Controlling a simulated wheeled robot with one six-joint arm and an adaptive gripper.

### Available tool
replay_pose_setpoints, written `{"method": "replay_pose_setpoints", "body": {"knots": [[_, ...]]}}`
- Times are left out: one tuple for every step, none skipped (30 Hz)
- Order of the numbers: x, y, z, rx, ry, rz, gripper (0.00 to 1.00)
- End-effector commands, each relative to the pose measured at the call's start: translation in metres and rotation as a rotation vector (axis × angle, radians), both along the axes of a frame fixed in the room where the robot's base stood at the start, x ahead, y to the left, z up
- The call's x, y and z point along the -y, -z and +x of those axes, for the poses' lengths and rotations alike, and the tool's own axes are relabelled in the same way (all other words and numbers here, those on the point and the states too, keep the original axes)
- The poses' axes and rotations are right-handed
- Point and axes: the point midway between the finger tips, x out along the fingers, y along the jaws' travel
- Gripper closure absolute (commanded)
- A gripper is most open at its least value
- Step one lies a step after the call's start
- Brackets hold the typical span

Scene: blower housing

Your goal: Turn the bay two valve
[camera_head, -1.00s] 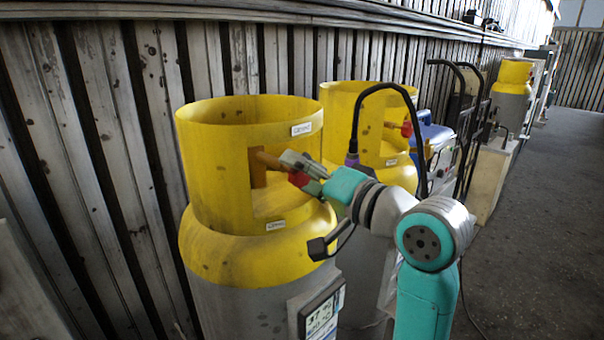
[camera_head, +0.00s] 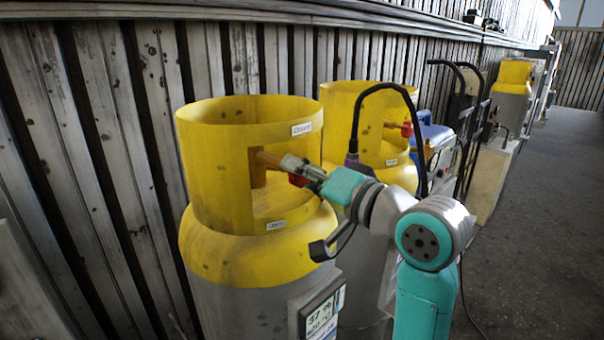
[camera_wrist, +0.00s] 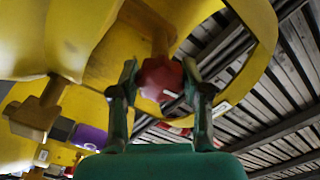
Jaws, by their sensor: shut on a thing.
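The nearest gas cylinder (camera_head: 240,262) has a grey body and a yellow collar (camera_head: 212,150) with a cut-out opening. A brass valve stem (camera_head: 268,160) and a red valve knob (camera_head: 298,180) show in that opening. My gripper (camera_head: 297,168) reaches into it from the right. In the wrist view, the red knob (camera_wrist: 160,78) sits between the two dark green fingers of my gripper (camera_wrist: 161,82), which is shut on it. The fingers partly hide the knob in the head view. The collar labels are too small to read, so I cannot tell the bay number.
A second yellow-collared cylinder (camera_head: 340,115) stands close behind, with its own red valve (camera_head: 406,129). A hand truck (camera_head: 470,130) and another cylinder (camera_head: 512,90) are farther back. A slatted wall (camera_head: 90,170) runs along the left; the floor (camera_head: 545,220) at right is clear.

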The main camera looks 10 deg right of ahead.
Motion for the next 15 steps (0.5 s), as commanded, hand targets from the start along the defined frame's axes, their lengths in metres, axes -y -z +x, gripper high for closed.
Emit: {"method": "replay_pose_setpoints", "body": {"knots": [[-0.0001,-0.0001,0.0003,0.016,0.001,-0.022,0.88],[0.0001,-0.0001,0.0004,0.028,0.001,-0.039,0.88],[0.0000,-0.0002,0.0004,0.045,0.001,-0.062,0.88],[0.0000,-0.0002,0.0004,0.059,0.001,-0.081,0.88],[0.0000,-0.0002,0.0004,0.074,0.001,-0.102,0.88],[0.0000,-0.0003,0.0003,0.094,0.001,-0.129,0.88],[0.0000,-0.0003,0.0003,0.111,0.001,-0.152,0.88],[0.0000,-0.0003,0.0003,0.127,0.001,-0.175,0.88],[0.0000,-0.0004,0.0004,0.149,0.001,-0.205,0.88],[0.0000,-0.0004,0.0004,0.166,0.001,-0.229,0.88],[0.0000,-0.0004,0.0004,0.183,0.001,-0.252,0.88],[-0.0001,-0.0005,0.0003,0.205,0.002,-0.282,0.88],[-0.0001,-0.0005,0.0003,0.222,0.002,-0.306,0.88],[-0.0001,-0.0006,0.0003,0.239,0.002,-0.329,0.88],[-0.0002,-0.0005,0.0002,0.262,0.002,-0.360,0.88]]}}
